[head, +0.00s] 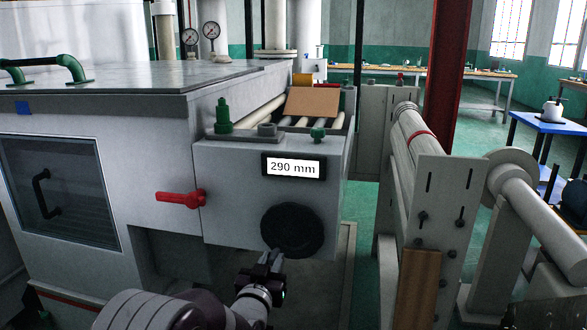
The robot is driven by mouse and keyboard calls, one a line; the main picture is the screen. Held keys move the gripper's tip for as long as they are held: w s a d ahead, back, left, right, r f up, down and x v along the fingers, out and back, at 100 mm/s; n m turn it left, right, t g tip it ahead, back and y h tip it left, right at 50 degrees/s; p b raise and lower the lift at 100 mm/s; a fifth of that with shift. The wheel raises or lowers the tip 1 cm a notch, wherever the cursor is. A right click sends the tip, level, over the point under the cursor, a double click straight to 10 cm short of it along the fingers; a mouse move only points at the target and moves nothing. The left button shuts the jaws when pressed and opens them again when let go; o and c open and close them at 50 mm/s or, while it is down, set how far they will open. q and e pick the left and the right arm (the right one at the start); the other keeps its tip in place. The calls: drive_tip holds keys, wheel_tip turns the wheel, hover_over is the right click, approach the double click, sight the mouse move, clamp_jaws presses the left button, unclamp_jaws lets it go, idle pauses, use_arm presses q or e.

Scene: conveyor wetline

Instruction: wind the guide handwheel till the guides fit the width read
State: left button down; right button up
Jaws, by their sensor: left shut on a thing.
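The guide handwheel (293,229) is a black disc on the front of the grey machine housing. A display (293,168) above it reads 290 mm. My left gripper (273,257) is at the lower left edge of the handwheel and is shut on it. The fingertips are small and dark against the wheel, so the exact grip is hard to see. Behind the housing, a brown carton (312,102) sits on pale rollers. The guides cannot be clearly made out. My right gripper is out of view.
A red lever (180,198) sticks out left of the handwheel. Green knobs (223,117) stand on top of the housing. A roller stand (436,190) is at the right, with a gap of green floor between. A blue table (552,121) stands farther back.

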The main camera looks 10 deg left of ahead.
use_arm(q)
drive_tip(key=c, duration=1)
unclamp_jaws()
drive_tip(key=shift+o, duration=0.2)
drive_tip(key=s, duration=0.7)
drive_tip(key=s+f+g, duration=0.6)
drive_tip(key=f+g, duration=0.2)
drive_tip(key=f, duration=0.3)
drive_tip(key=s+a+f+g, duration=0.1)
drive_tip(key=s+f+g, duration=0.1)
drive_tip(key=s+g, duration=0.5)
drive_tip(key=s+a+f+g, duration=0.1)
drive_tip(key=s+g, duration=0.1)
drive_tip(key=s, duration=0.8)
wheel_tip(320, 180, up, 31)
drive_tip(key=p, duration=3.1)
drive_tip(key=shift+w+d+y, duration=0.15)
drive_tip(key=shift+w+y, duration=0.1)
drive_tip(key=shift+y, duration=0.05)
